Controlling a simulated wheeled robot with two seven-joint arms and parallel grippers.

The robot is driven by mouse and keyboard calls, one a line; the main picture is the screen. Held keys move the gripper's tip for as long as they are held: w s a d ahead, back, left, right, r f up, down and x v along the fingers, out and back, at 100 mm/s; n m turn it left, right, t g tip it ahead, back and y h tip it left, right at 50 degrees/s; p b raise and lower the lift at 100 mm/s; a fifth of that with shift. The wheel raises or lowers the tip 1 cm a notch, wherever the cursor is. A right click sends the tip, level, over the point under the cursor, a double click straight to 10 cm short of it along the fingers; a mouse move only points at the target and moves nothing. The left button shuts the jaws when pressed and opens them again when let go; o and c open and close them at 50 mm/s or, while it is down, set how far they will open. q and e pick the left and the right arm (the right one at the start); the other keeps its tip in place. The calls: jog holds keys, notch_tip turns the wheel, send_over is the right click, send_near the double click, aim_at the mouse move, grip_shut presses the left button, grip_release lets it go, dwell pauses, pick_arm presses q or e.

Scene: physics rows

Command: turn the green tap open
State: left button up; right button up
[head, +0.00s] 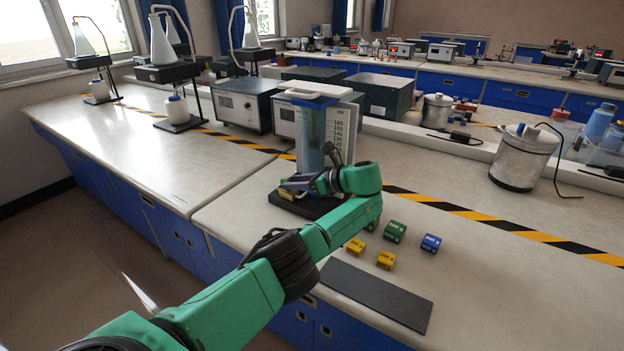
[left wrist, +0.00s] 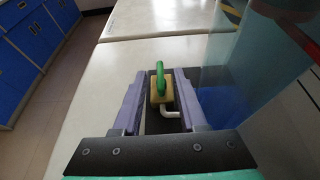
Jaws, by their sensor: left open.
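The green tap handle (left wrist: 160,75) stands upright on a brass-yellow valve body (left wrist: 160,95) with a pale bent spout, in the left wrist view. In the head view my arm and gripper mostly hide the tap; a bit of its yellow body (head: 287,195) shows. My left gripper (left wrist: 158,82) is open, with one finger on each side of the valve body and handle. Whether either finger touches them I cannot tell. In the head view my left gripper (head: 294,184) is low in front of the blue-tinted clear tank (head: 311,130). My right gripper is out of view.
The tank stands on a dark base (head: 300,207) beside a white scale board (head: 342,127). Yellow (head: 386,260), green (head: 395,231) and blue (head: 431,243) blocks lie near a dark mat (head: 375,295). Instrument boxes (head: 241,103) stand behind. The left bench top (head: 140,140) is mostly clear.

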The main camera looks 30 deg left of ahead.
pick_arm(q)
jog(key=p+v, duration=0.1)
jog(key=v, duration=0.7)
jog(key=b+v, duration=0.4)
jog(key=v, duration=0.1)
jog(key=shift+d+r, duration=0.1)
jog(key=shift+d, duration=0.15)
jog(key=shift+s, duration=0.1)
